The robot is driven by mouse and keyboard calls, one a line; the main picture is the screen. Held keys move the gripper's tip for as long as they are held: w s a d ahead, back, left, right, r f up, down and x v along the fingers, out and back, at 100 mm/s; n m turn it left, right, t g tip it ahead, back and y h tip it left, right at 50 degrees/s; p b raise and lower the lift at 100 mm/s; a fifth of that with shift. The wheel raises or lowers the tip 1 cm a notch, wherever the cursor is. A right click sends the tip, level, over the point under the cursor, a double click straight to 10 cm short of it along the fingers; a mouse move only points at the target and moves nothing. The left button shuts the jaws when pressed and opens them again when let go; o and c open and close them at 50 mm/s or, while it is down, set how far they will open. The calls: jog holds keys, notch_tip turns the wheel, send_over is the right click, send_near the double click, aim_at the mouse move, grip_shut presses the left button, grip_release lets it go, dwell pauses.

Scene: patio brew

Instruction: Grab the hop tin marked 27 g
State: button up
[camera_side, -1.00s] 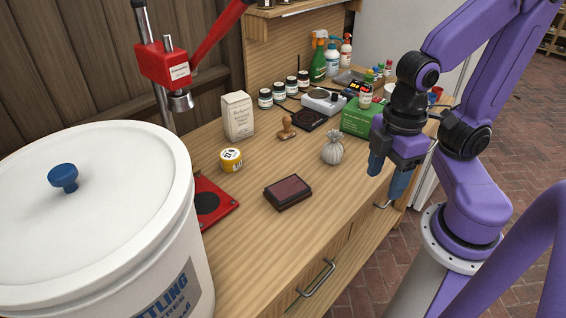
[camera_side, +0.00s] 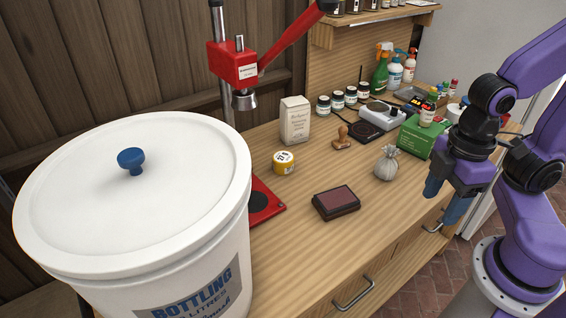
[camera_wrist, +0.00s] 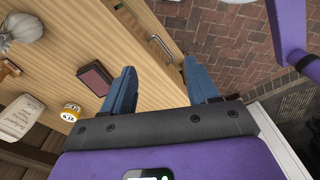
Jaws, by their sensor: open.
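A small round yellow tin (camera_side: 284,162) with a white lid and dark markings stands on the wooden bench, in front of a white paper packet. Its number is too small to read surely. It also shows at the left of the wrist view, as a yellow and white tin (camera_wrist: 71,112). My gripper (camera_side: 443,198) is open and empty, above the bench's front right edge, well to the right of the tin. In the wrist view its two blue fingers (camera_wrist: 160,70) stand wide apart with nothing between them.
A dark red ink pad (camera_side: 337,202), a grey sack (camera_side: 386,163) and a wooden stamp (camera_side: 342,138) lie between gripper and tin. The paper packet (camera_side: 295,120) is behind the tin. A red capper (camera_side: 234,64) and large white bucket (camera_side: 130,200) stand left.

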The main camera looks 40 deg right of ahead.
jog(key=o, duration=0.7)
jog(key=n+t+h, duration=0.7)
jog(key=n+h, duration=0.4)
jog(key=n, duration=0.1)
send_near(282, 159)
jog(key=x, duration=0.4)
jog(key=shift+s+d, duration=0.2)
jog(key=shift+d, duration=0.5)
jog(key=shift+w+d+f+t+h, duration=0.15)
jog(key=shift+w+f+t+h, duration=0.15)
jog(key=shift+w+f, duration=0.1)
jog(key=shift+x, duration=3.55)
